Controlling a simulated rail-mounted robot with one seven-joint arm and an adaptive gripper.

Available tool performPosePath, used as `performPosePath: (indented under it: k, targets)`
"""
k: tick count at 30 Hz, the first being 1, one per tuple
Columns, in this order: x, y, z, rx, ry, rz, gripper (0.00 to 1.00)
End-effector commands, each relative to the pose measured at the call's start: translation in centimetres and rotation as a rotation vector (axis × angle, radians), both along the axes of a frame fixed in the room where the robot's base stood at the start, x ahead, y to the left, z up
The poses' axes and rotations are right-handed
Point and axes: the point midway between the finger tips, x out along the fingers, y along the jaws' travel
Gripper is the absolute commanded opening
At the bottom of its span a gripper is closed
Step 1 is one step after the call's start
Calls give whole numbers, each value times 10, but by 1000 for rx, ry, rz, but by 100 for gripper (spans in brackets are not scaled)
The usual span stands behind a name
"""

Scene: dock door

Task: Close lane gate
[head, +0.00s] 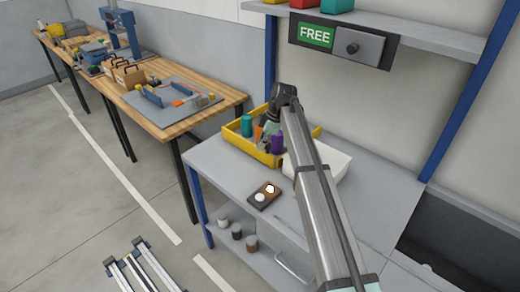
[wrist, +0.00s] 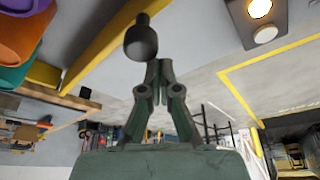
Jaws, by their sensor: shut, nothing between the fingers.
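No part in view can be clearly made out as a lane gate. My gripper (wrist: 158,68) is shut and empty in the wrist view. A dark rounded knob on a short stem (wrist: 141,40) shows right by the fingertips; I cannot tell if they touch. In the head view my gripper (head: 268,120) is over the yellow bin (head: 240,142), partly hidden by my arm. A small dark panel with two round pale buttons (head: 264,196) lies on the grey bench; it also shows in the wrist view (wrist: 258,22), one button glowing. A green FREE sign (head: 315,36) hangs beneath the shelf.
The yellow bin holds a teal cylinder (head: 246,126) and a purple cylinder (head: 277,142). A white box (head: 335,165) stands behind my arm. A dark knob (head: 352,48) sits beside the sign. A wooden workbench (head: 170,115) is at the left. The bench front is mostly clear.

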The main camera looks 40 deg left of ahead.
Motion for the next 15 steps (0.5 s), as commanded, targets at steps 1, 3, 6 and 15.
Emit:
performPosePath:
  k: [1, 3, 6, 15]
  targets:
    - [5, 1, 0, 0, 0, 0, 0]
    - [8, 1, 0, 0, 0, 1, 0]
    - [12, 1, 0, 0, -1, 2, 0]
    - [17, 0, 0, -1, -6, -1, 0]
